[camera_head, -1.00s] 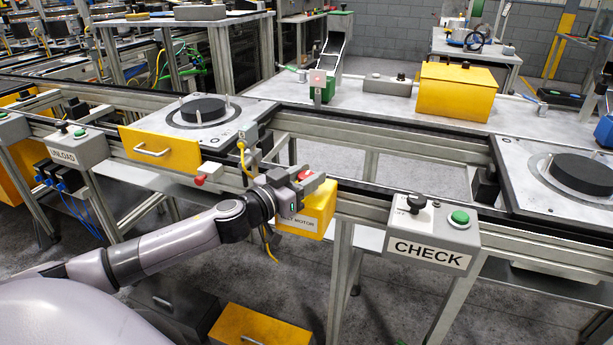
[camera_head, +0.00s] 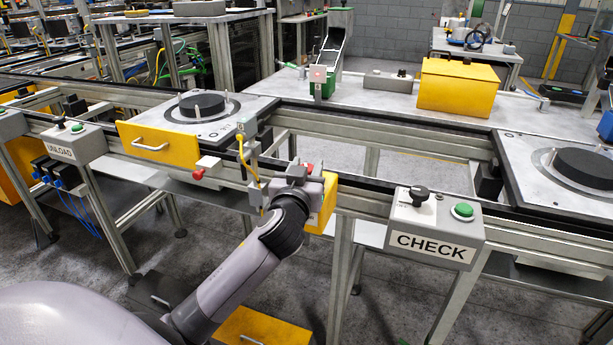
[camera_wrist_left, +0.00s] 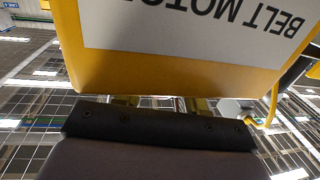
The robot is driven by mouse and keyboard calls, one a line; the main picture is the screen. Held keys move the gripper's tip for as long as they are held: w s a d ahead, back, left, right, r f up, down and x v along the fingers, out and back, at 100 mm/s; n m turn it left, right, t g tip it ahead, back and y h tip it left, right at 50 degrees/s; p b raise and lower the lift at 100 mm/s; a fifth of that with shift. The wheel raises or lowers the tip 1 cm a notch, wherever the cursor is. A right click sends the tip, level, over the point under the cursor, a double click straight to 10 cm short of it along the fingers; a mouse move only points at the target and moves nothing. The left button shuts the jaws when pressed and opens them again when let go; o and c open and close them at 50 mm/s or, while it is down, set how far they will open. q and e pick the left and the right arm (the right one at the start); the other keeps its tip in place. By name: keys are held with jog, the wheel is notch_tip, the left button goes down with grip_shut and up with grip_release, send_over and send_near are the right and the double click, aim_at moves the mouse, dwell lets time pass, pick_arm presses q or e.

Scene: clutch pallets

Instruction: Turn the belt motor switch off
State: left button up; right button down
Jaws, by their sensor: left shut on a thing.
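The belt motor switch box (camera_head: 328,203) is yellow and hangs on the front rail of the conveyor in the head view. A red part (camera_head: 309,168) shows at its top, beside my gripper. My left gripper (camera_head: 300,174) is at the upper front of the box, shut on the switch; the fingertips and the switch's exact position are largely hidden. In the left wrist view, the box's lower face with its upside-down BELT MOTOR label (camera_wrist_left: 195,25) fills the top, close to the dark gripper body. My right gripper is not in view.
The CHECK box (camera_head: 434,228) with a black selector and green button is to the right on the same rail. A small white box with a red button (camera_head: 198,173) is to the left. A yellow-fronted pallet station (camera_head: 160,143) stands behind it.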

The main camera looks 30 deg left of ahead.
pick_arm(q)
jog(key=shift+d+f+n+y+b, duration=0.1)
jog(key=shift+f+n+y+b, duration=0.25)
jog(key=shift+n+y+b, duration=0.15)
jog(key=shift+n+g+y+b, duration=0.7)
jog(key=shift+g+y+b, duration=0.1)
jog(key=shift+y+b, duration=0.35)
jog(key=n+g+y+b, duration=0.5)
jog(key=g+b, duration=0.1)
jog(key=b, duration=0.3)
jog(key=shift+n+g+y, duration=0.3)
jog(key=shift+y, duration=0.05)
jog(key=shift+r+n+g+y+b, duration=0.2)
jog(key=shift+n+g+y+b, duration=0.2)
jog(key=shift+n+g+b, duration=0.3)
jog(key=shift+g+b, duration=0.3)
jog(key=shift+g, duration=0.1)
jog(key=shift+r+n+g+y+b, duration=0.15)
jog(key=shift+n+g+y+b, duration=0.25)
jog(key=shift+n+g, duration=0.15)
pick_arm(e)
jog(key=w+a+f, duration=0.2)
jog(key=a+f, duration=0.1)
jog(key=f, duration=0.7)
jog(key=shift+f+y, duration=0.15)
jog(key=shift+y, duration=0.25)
